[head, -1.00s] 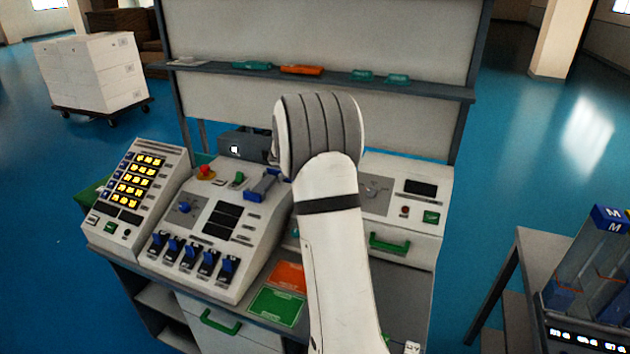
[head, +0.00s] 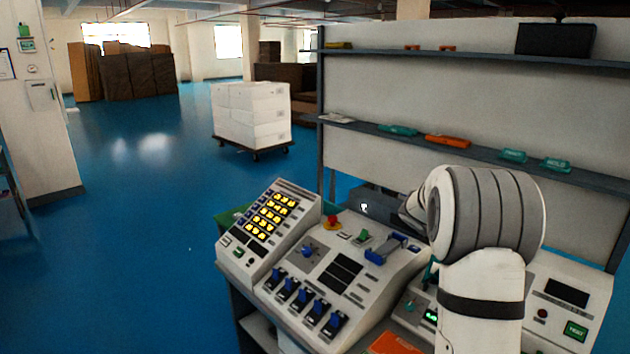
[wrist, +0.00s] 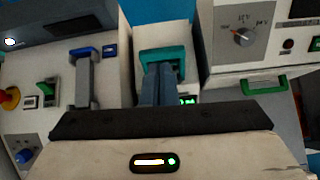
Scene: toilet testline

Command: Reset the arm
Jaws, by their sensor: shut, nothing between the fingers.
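My arm (head: 482,300) is white with a black band and a grey ribbed joint. In the head view it rises at the right, bent over the control consoles, and my gripper is hidden there. In the wrist view my gripper (wrist: 157,78) is shut and empty, its dark fingers together. A bit of teal also shows beside my arm in the head view.
The middle console (head: 340,275) has blue switches, a red button (head: 333,222) and a blue lever (head: 385,248). A console with yellow-lit keys (head: 270,215) stands left, and another (head: 565,300) right. A shelf (head: 590,180) runs behind. Open floor (head: 140,250) lies left.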

